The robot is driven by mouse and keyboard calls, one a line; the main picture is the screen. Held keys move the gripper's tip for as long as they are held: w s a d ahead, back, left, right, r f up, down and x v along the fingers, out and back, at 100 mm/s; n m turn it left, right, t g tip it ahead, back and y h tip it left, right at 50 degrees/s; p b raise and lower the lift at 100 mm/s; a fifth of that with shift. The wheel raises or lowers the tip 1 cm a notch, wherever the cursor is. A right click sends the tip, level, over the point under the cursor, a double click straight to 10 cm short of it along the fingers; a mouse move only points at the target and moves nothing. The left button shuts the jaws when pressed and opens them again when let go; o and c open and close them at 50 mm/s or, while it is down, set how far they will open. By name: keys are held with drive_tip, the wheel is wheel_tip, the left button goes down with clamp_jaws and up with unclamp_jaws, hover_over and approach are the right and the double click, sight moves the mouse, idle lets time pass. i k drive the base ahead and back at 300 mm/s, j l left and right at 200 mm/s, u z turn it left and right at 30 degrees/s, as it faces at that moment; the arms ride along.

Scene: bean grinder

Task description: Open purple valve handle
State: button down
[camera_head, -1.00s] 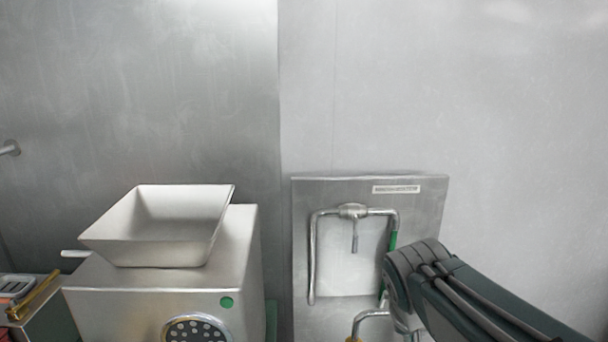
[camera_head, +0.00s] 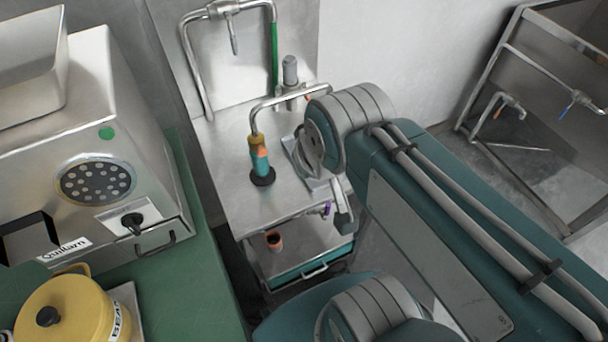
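A small purple part (camera_head: 327,208), which looks like the purple valve handle, shows at the right front edge of a metal counter (camera_head: 232,188). It is tiny in the picture, so its turn position cannot be told. My arm (camera_head: 352,110) crosses the view just right of it and hides part of the counter. A grey plate and a dark knob-like end (camera_head: 343,222) show close to the purple part; I cannot tell what they belong to. I cannot make out my gripper or its fingers.
A curved pipe (camera_head: 290,97) ends above a teal-and-orange item (camera_head: 262,165) on the counter. A metal grinder (camera_head: 90,135) and yellow pot (camera_head: 75,310) stand left on a green surface (camera_head: 190,290). A cup (camera_head: 273,240) sits on a lower shelf. A metal rack (camera_head: 480,75) stands right.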

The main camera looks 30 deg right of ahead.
sight(328, 204)
drive_tip(key=k+l, duration=0.25)
drive_tip(key=k, duration=0.25)
drive_tip(key=k+j, duration=0.2)
drive_tip(key=j, duration=0.15)
drive_tip(key=k+j, duration=0.2)
drive_tip(key=j+z, duration=0.05)
drive_tip(key=j, duration=0.1)
